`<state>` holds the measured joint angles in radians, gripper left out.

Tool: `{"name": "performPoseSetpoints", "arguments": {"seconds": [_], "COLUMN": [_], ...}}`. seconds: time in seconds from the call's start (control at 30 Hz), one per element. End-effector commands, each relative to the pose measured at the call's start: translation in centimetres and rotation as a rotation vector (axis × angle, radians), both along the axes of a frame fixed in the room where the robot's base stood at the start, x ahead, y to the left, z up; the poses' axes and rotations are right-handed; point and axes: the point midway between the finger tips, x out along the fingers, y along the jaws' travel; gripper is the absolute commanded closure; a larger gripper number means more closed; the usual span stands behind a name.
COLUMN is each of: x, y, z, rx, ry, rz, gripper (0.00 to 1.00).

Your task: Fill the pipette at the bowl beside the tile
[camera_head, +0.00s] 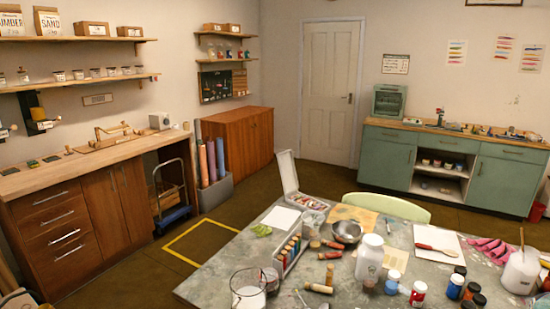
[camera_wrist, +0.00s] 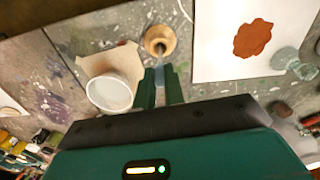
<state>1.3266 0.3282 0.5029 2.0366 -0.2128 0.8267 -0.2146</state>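In the wrist view, my gripper (camera_wrist: 160,88) has its two green fingers close together around a slim, pale bluish thing, which looks like the pipette (camera_wrist: 159,68). Its far end points at a small tan bowl (camera_wrist: 168,33) with a dark inside and overlaps it in the picture. I cannot tell whether the tip is inside or above it. A white tile or sheet (camera_wrist: 215,65) with a rust-red patch lies to the right of this bowl. My gripper is not in the head view, and I cannot pick out the small bowl there.
In the wrist view, a white cup (camera_wrist: 109,93) stands on torn beige paper (camera_wrist: 93,64) left of the fingers. Grey-green lumps (camera_wrist: 285,58) lie on the right. In the head view, the table holds a metal bowl (camera_head: 347,231), a white jar (camera_head: 369,260) and several paint pots.

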Motion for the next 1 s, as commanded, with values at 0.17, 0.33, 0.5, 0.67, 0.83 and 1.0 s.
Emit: {"name": "performPoseSetpoints", "arguments": {"seconds": [0.17,0.33,0.5,0.67,0.83,1.0], "x": [0.0,0.0,0.0,0.0,0.0,0.0], "y": [0.0,-0.1,0.0,-0.1,0.0,0.0], "z": [0.8,1.7,2.7,3.5,4.4,5.4], "rx": [-0.002,-0.002,-0.002,-0.003,-0.001,-0.003], "ry": [-0.001,0.0,-0.001,-0.001,0.0,-0.001], "rz": [0.0,0.0,0.0,0.001,0.0,0.0], "gripper": [0.92,0.92,0.92,0.92,0.92,0.92]}}
